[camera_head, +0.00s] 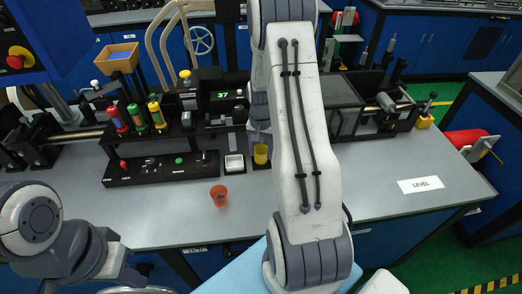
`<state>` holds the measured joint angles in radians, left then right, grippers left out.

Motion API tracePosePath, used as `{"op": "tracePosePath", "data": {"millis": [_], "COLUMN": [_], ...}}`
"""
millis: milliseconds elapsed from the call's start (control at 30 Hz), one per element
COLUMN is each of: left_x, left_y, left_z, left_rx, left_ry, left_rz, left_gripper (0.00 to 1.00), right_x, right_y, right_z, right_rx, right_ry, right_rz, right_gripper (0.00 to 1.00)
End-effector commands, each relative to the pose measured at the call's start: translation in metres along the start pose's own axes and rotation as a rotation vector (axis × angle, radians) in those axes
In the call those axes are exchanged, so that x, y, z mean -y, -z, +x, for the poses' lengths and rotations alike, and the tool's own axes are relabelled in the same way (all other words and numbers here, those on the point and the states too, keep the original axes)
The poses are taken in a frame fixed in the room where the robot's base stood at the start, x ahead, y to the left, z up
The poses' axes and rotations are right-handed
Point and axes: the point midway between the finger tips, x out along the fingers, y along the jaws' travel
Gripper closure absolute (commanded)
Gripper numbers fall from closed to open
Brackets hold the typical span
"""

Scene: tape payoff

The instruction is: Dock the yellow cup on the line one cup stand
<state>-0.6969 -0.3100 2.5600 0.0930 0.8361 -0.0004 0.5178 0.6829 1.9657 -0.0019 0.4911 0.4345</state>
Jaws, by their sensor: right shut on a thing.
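The yellow cup (261,154) is upright at the back of the bench, just left of my right forearm. My right gripper (259,138) reaches down from above and is shut on the yellow cup; its fingers are small and partly hidden by my arm. A small dark base (261,166) shows directly under the cup; I cannot tell whether the cup touches it, or whether it is the line one cup stand. My left arm comes in at the lower left, but its gripper fingers do not show.
An orange cup (219,195) stands nearer on the grey bench (170,215). A black control panel (160,168) and several coloured cylinders are at the left. A LEVEL card (420,184) lies right; bench around it is clear.

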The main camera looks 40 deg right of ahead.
Motion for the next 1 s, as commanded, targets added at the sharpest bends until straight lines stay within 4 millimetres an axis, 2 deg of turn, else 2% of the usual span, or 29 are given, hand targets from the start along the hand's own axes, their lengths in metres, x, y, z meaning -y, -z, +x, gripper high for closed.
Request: {"op": "tracePosePath", "data": {"millis": [1000], "left_x": [-0.0004], "left_y": [0.0003], "left_z": [-0.0050], "left_rx": [0.000], "left_ry": [0.000], "left_rz": [0.000], "left_gripper": [1.00], "right_x": [0.0001], "right_y": [0.0001], "right_z": [-0.0008], "right_rx": [0.000], "right_ry": [0.000], "right_rz": [0.000], "right_gripper": [0.92]}}
